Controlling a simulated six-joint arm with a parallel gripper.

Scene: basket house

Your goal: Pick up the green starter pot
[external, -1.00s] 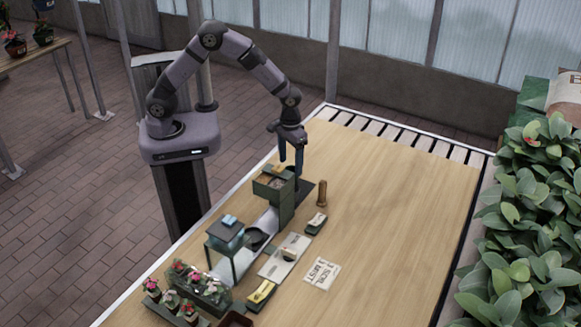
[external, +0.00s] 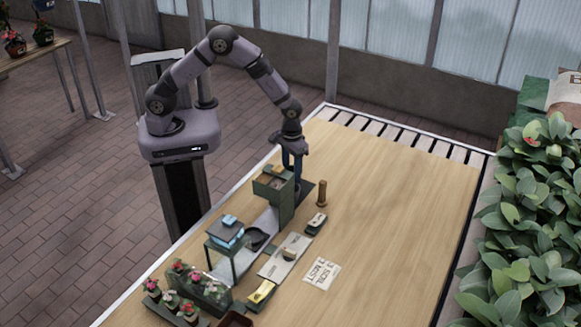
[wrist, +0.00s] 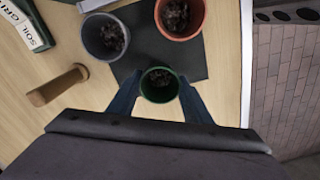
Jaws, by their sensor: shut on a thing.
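The green starter pot (wrist: 159,86) shows in the wrist view, round and seen from above, with dark soil in it. It stands over the lower edge of a dark mat (wrist: 205,59). My gripper (wrist: 160,100) has a blue finger at each side of the pot and is shut on it. In the external view my gripper (external: 292,163) points down behind the green stand (external: 286,200). The pot is not clear there. I cannot tell whether it touches the mat.
In the wrist view a grey pot (wrist: 105,37) and a terracotta pot (wrist: 180,15), both with soil, stand close by. The external view shows potted flowers (external: 187,289) at the front and free tabletop (external: 400,200) right.

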